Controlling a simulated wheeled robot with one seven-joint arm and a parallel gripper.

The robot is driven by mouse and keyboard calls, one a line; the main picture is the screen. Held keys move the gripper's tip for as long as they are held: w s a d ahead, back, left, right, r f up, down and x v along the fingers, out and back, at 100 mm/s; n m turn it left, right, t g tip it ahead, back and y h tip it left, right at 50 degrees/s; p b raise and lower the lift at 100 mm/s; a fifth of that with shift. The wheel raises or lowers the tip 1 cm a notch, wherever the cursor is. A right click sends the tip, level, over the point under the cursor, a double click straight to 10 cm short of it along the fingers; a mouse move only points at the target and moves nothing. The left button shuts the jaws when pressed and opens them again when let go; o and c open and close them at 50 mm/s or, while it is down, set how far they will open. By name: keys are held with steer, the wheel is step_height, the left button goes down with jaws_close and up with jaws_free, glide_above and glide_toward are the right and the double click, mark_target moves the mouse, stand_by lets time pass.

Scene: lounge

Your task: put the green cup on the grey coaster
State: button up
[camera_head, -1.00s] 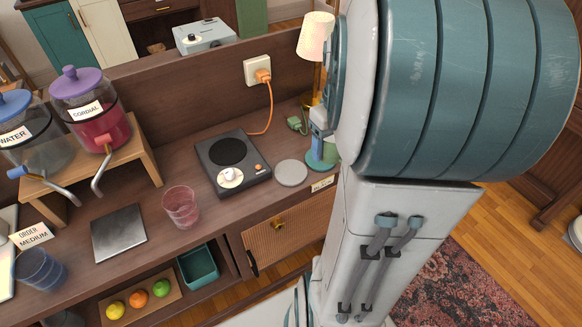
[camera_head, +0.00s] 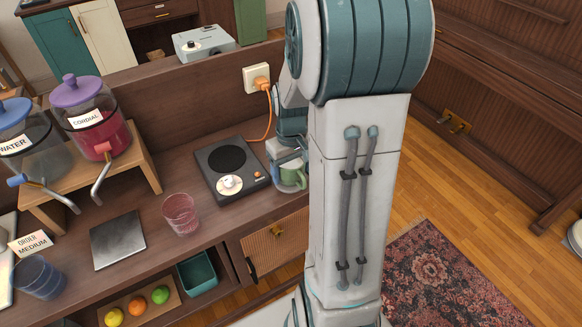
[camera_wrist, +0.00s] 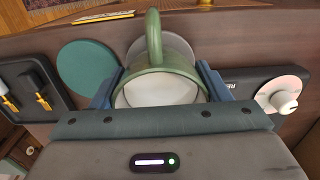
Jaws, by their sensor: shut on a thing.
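The green cup (camera_head: 292,177) is between the fingers of my gripper (camera_head: 286,155) in the head view, at the right of the black hot plate. In the wrist view the cup (camera_wrist: 158,88) shows with its handle towards the top, held between the two blue fingers of my gripper (camera_wrist: 159,90). The grey coaster (camera_wrist: 180,44) shows partly behind the cup in the wrist view. The cup overlaps it, but I cannot tell whether they touch.
A teal disc (camera_wrist: 86,70) lies beside the grey coaster. The black hot plate (camera_head: 212,185) with a white knob (camera_wrist: 284,94) is close on the other side. A pink glass (camera_head: 181,214) stands farther left. A white socket (camera_head: 257,79) with an orange plug is on the back panel.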

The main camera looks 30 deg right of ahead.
steer(key=shift+f, duration=0.15)
steer(key=o, duration=1.2)
steer(key=shift+o, duration=0.2)
step_height(320, 180, up, 11)
steer(key=s+a+r+t, duration=0.1)
steer(key=s+a+t, duration=0.1)
steer(key=s+a, duration=0.9)
steer(key=shift+s+a+r+m+t+p, duration=0.2)
steer(key=shift+a+m+t+p, duration=0.1)
steer(key=shift+a+t, duration=0.15)
